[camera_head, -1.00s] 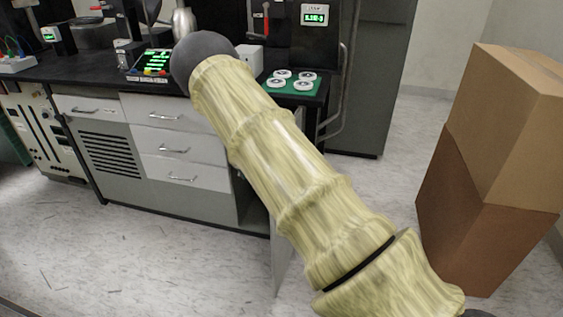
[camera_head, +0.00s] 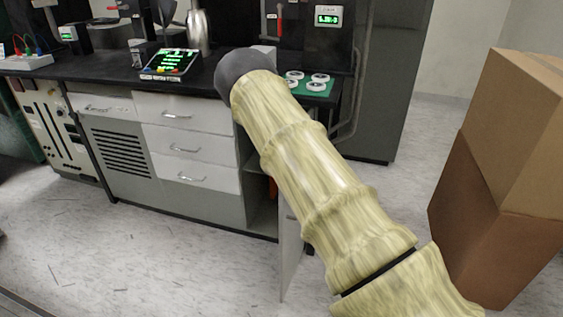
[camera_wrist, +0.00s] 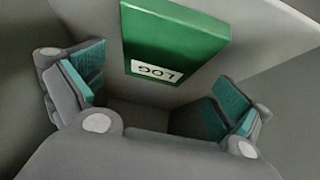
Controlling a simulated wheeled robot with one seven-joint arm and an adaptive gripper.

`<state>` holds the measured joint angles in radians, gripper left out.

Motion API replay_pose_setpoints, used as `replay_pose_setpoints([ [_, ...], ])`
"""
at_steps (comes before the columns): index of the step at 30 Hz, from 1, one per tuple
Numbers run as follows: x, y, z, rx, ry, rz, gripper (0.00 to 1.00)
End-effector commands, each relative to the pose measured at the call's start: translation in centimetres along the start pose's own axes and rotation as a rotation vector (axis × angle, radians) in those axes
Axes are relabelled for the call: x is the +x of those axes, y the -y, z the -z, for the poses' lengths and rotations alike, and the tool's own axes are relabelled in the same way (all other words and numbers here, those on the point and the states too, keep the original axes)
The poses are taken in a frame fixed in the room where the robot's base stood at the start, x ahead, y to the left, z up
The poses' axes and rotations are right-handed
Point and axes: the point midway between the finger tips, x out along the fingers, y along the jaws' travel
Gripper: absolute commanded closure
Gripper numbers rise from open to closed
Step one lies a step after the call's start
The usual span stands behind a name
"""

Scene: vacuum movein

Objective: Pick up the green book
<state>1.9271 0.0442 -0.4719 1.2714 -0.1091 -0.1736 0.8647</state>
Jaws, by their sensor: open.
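The green book (camera_wrist: 172,38) shows in the wrist view at the top middle, with a white label reading "LOG", seen upside down, near its lower edge. It stands out from a pale grey surface behind it. My gripper (camera_wrist: 155,95) has its two teal-padded fingers spread wide, one on each side below the book. The book lies beyond and between the fingers, and no contact is visible. In the head view my arm hides its own end, and neither the gripper nor the book shows there.
The black counter (camera_head: 107,71) carries a display device (camera_head: 170,63) and a green mat (camera_head: 322,91) with white discs. Below are white drawers (camera_head: 190,140) and an open cabinet door (camera_head: 290,255). Stacked cardboard boxes (camera_head: 480,200) stand at the right. Floor at the lower left is clear.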

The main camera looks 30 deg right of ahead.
Motion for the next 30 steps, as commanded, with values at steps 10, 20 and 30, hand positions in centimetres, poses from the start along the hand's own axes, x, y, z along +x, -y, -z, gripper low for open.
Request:
replay_pose_setpoints([
  [10,3.9,0.0,-0.3,0.001,0.001,-0.001,0.0],
  [20,4.0,0.0,-0.3,0.0,0.001,-0.001,0.11],
  [30,4.0,0.0,-0.2,0.0,0.0,0.0,0.41],
])
